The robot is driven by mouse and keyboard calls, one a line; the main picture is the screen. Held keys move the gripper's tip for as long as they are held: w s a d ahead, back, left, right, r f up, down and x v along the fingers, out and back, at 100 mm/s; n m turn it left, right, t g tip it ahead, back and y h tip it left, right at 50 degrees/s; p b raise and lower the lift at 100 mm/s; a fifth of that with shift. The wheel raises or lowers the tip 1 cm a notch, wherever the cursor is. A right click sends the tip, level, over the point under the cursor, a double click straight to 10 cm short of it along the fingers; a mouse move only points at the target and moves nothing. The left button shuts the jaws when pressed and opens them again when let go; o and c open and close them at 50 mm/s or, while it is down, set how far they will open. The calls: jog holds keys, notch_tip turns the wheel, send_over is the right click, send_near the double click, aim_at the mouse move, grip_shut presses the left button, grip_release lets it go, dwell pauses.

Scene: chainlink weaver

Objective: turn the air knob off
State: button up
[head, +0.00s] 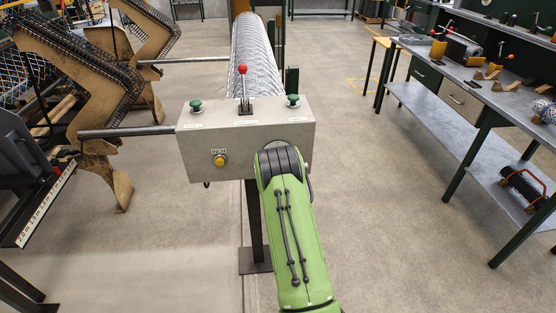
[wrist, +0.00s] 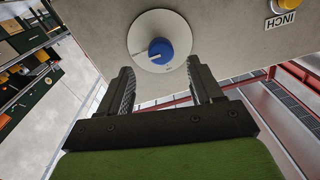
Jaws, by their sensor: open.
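The air knob (wrist: 160,51) is blue with a white pointer mark and sits on a round white dial plate (wrist: 145,28) on the face of a grey control box. In the wrist view my gripper (wrist: 160,82) is open, with one dark finger on each side below the knob. The knob shows between and beyond the fingertips; I cannot tell whether they touch it. In the head view the control box (head: 230,142) stands in the middle, and my green arm hides its lower right face, so the knob does not show there.
The box carries a yellow INCH button (head: 219,160), a red-topped lever (head: 242,85) and two green buttons (head: 195,105) (head: 292,100). A wire mesh roll (head: 257,60) lies behind it. A workbench (head: 470,90) stands at the right. Floor between is clear.

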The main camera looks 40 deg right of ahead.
jog(key=p+x, duration=0.1)
jog(key=x, duration=0.5)
jog(key=shift+r, duration=0.1)
jog(key=c, duration=1.1)
jog(key=shift+o, duration=0.2)
jog(key=shift+n, duration=0.3)
jog(key=shift+n+g+b, duration=0.4)
jog(key=shift+n+b, duration=0.7)
jog(key=shift+n, duration=7.3)
